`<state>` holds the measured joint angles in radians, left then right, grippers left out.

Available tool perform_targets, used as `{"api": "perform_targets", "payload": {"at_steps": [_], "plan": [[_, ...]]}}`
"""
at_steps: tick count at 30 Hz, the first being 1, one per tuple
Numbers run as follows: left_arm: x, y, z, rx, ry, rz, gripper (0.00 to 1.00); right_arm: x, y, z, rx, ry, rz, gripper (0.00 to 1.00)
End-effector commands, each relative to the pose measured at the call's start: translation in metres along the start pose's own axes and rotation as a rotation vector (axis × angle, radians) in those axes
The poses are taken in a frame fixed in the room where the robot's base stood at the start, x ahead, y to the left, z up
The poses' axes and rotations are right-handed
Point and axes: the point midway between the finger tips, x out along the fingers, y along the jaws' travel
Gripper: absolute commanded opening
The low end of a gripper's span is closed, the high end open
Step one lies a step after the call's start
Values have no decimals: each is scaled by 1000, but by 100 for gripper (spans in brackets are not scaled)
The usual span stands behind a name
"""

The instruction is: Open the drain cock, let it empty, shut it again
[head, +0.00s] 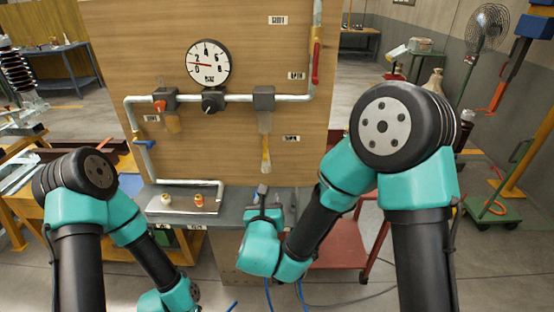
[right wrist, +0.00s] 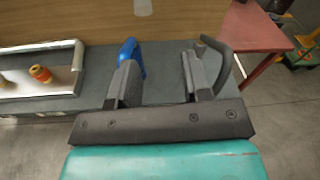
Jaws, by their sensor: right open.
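On the wooden panel, a pipe at the left carries a blue lever (head: 148,145), which looks like a cock handle; I cannot tell whether it is open. A bowl unit (head: 265,122) with a yellowish lower part (head: 266,160) hangs from the pipe right of the gauge (head: 208,64). My right gripper (head: 270,198) is open over the bench, below this unit; it also shows in the right wrist view (right wrist: 157,72). There, a blue piece (right wrist: 128,52) stands by its left finger, with no visible grip on it. Only part of my left arm shows; its gripper is out of frame.
A tray (right wrist: 73,72) at the bench's left holds a small orange piece (right wrist: 40,74) and a pale piece (head: 166,199). A red handle (head: 316,62) sits on the upright pipe. A red trolley (head: 345,240) stands right of the bench (head: 236,200).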

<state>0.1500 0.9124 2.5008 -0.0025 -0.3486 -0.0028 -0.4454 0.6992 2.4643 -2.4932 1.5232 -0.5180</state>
Motion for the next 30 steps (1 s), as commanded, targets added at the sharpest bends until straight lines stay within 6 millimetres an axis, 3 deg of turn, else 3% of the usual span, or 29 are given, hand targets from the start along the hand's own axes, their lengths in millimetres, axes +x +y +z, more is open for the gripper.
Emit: {"api": "perform_targets", "payload": {"at_steps": [1, 5, 17, 23, 30], "plan": [[0, 0, 0, 0, 0, 0, 44, -7, 8, 13, -7, -57, 29, 44], [0, 0, 0, 0, 0, 0, 44, -16, 17, 30, -17, -140, 69, 44], [0, 0, 0, 0, 0, 0, 44, -16, 18, 32, -17, -149, 72, 44], [0, 0, 0, 0, 0, 0, 44, -1, 19, 34, -15, -148, 70, 44], [0, 0, 0, 0, 0, 0, 44, 36, 21, 40, -15, -148, 69, 44]]}}
